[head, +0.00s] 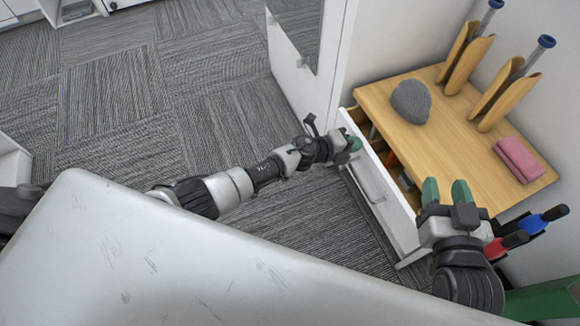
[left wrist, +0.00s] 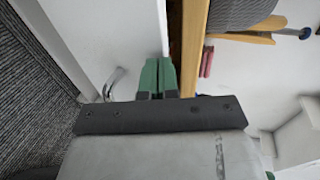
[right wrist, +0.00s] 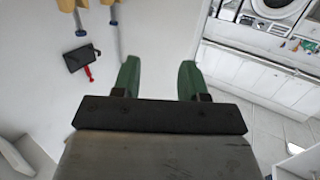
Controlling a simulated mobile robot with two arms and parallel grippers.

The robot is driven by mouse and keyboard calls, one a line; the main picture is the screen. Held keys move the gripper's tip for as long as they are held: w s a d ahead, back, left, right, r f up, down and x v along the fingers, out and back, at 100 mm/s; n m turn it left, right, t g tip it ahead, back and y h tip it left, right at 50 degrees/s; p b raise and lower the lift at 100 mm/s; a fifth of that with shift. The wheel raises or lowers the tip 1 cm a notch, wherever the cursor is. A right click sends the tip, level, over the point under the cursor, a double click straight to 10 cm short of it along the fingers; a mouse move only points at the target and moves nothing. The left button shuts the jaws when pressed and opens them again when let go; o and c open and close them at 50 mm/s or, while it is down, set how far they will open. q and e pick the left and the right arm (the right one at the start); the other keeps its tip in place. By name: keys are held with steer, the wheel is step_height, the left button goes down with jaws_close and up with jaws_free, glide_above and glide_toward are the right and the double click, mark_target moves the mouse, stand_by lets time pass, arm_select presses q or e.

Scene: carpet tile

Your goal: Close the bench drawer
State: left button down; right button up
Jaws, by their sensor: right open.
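The bench drawer (head: 402,222) is white with a metal handle and sticks out from under the wooden bench top (head: 440,140). Its inside shows in the gap, with an orange item and dark items in it. In the left wrist view the drawer front (left wrist: 105,30) and handle (left wrist: 115,82) lie close to the fingers. My left gripper (head: 354,146) has its green fingertips together, empty, at the far end of the drawer front; I cannot tell if it touches. My right gripper (head: 446,190) is open and empty over the near end of the bench.
A grey rounded object (head: 411,101), a folded pink cloth (head: 518,158) and wooden holders (head: 508,92) with blue-topped tools stand on the bench. Red and blue handled tools (head: 543,220) are at the near right. A white panel (head: 305,60) stands beyond. Carpet is clear at left.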

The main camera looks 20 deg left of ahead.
arm_select(q)
steer(key=shift+w+d, duration=0.9)
steer(key=shift+d, duration=0.05)
arm_select(e)
steer(key=shift+w+a+r+t+y, duration=0.1)
steer(key=shift+w+r+t+y, duration=0.05)
steer(key=shift+r+t, duration=0.35)
steer(key=shift+w+a+r+t+y, duration=0.15)
steer(key=shift+r+t, duration=0.15)
steer(key=shift+r, duration=0.25)
